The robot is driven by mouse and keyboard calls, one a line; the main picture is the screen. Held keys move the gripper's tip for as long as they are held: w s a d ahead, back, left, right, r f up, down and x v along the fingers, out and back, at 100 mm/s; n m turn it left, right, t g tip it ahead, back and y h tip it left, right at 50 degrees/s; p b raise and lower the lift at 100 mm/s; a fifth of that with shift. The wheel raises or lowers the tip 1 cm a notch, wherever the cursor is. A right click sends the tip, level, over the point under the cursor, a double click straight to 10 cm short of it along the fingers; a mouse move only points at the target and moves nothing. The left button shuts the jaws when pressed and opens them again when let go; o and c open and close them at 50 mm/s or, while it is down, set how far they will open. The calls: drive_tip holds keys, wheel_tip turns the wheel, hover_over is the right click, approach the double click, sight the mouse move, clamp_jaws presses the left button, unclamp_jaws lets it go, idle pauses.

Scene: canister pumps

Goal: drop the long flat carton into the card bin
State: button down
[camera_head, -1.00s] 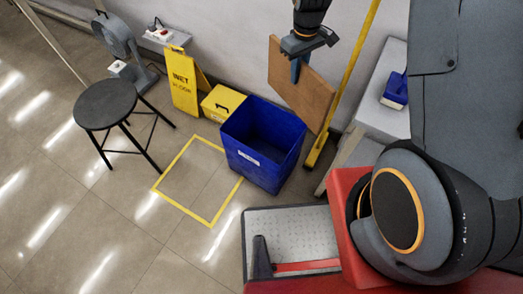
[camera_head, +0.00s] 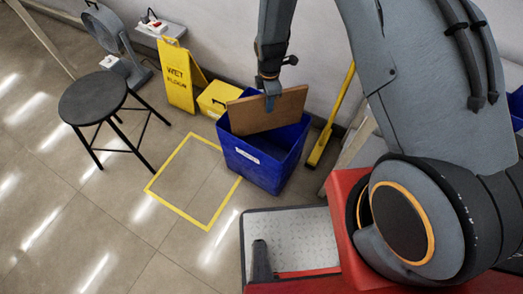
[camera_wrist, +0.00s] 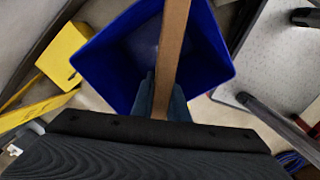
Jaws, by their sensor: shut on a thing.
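The long flat carton (camera_head: 262,112) is a brown board held on edge over the blue card bin (camera_head: 250,165). My gripper (camera_head: 270,92) is shut on the carton's upper edge. In the wrist view the carton (camera_wrist: 172,50) runs away from my gripper (camera_wrist: 160,100) across the middle of the bin (camera_wrist: 112,60). Its far end passes out of the top of that picture. I cannot tell whether the carton touches the bin.
A yellow box (camera_head: 216,99) and a wet-floor sign (camera_head: 180,75) stand left of the bin. A yellow pole (camera_head: 330,122) leans at its right. A black stool (camera_head: 93,98) stands at the left. The yellow-taped floor square (camera_head: 195,180) is empty.

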wheel_tip(320, 180, down, 6)
drive_tip(key=b, duration=0.3)
drive_tip(key=shift+r, duration=0.2)
drive_tip(key=c, duration=1.6)
unclamp_jaws()
drive_tip(key=shift+c, duration=0.2)
wheel_tip(320, 180, up, 8)
